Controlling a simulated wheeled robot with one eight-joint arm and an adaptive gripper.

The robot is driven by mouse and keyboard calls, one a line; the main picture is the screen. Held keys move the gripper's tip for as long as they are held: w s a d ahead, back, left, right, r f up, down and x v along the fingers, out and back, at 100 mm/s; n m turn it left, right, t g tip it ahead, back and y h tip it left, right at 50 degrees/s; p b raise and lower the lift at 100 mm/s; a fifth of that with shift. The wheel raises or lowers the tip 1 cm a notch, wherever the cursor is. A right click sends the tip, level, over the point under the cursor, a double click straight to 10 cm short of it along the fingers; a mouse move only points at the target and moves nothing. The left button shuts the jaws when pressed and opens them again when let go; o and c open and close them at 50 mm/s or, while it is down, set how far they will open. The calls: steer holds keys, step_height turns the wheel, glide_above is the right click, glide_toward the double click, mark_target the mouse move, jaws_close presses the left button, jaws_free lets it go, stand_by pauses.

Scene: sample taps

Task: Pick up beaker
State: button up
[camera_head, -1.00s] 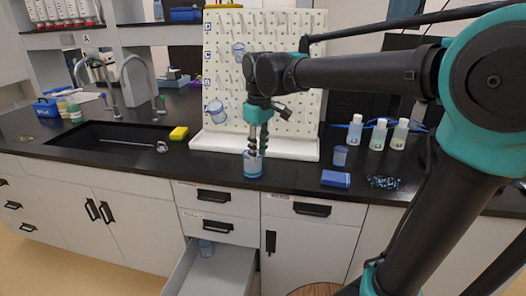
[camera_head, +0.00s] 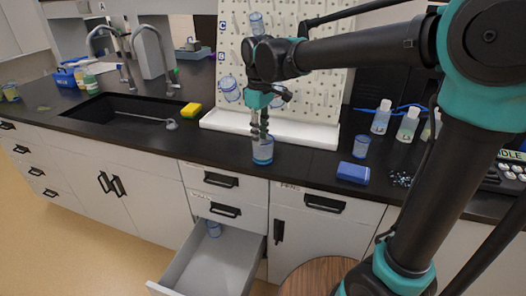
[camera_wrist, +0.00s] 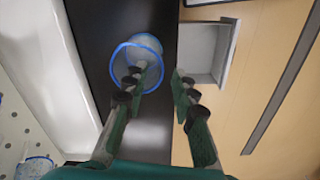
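A clear beaker with a blue rim and blue lower part (camera_head: 263,157) stands on the black counter near its front edge. My gripper (camera_head: 258,137) points down at it. In the wrist view the beaker (camera_wrist: 122,66) shows its open mouth. My gripper (camera_wrist: 158,75) is open there. Its left finger overlaps the beaker's mouth and seems to reach inside. The right finger is outside, to the right of the rim, with the beaker's right wall between them. Whether either finger touches the glass cannot be told.
A white pegboard (camera_head: 315,95) with hanging beakers stands behind. Right of my gripper are another beaker (camera_head: 361,146), a blue box (camera_head: 353,172) and bottles (camera_head: 381,117). A yellow sponge (camera_head: 191,109) and sink (camera_head: 120,113) lie left.

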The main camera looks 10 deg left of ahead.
mark_target(258, 163)
steer(key=f, duration=0.8)
steer(key=shift+a+f, duration=0.1)
steer(key=shift+a, duration=0.25)
jaws_close()
